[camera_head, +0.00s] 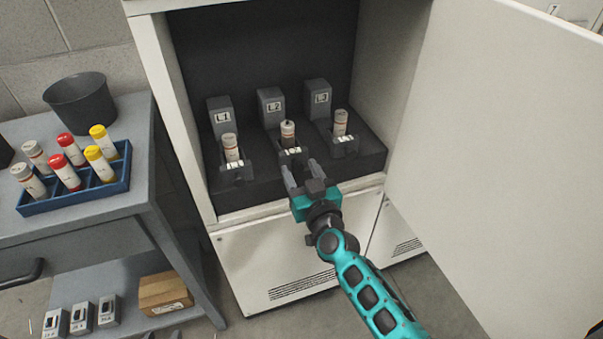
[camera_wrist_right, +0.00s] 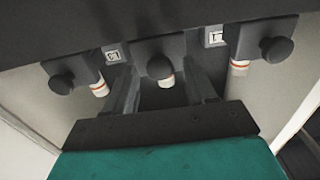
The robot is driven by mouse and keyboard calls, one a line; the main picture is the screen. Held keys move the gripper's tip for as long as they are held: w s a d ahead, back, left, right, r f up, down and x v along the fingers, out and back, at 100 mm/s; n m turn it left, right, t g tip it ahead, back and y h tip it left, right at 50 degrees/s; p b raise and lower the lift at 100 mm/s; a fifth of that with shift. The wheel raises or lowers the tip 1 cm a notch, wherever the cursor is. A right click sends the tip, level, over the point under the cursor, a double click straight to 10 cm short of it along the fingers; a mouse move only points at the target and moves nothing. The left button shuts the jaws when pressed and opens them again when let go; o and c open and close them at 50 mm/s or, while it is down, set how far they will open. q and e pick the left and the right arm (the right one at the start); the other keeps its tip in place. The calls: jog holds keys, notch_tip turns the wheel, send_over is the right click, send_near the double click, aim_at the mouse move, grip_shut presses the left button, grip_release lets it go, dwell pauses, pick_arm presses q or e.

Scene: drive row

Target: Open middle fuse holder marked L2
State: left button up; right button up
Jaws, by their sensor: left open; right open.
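The middle fuse holder marked L2 (camera_head: 271,103) is a dark grey block in the open cabinet. Its white and red banded fuse (camera_head: 288,134) stands in front of the label block. My right gripper (camera_head: 301,173) is open just in front of and below this holder. In the right wrist view, the dark round knob (camera_wrist_right: 159,66) of the middle holder shows between the fingers, with a clear gap to each. The gripper hides the lower front of the holder in the head view. I cannot tell whether the fingers touch it. My left gripper is not in view.
Holders L1 (camera_head: 221,117) and L3 (camera_head: 318,98) flank the middle one closely. The cabinet door (camera_head: 510,130) stands open at the right. A bench (camera_head: 130,200) at the left bears a blue fuse rack (camera_head: 85,199) and a dark bucket (camera_head: 81,103).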

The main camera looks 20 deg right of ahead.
jog(key=shift+c, duration=0.4)
grip_shut()
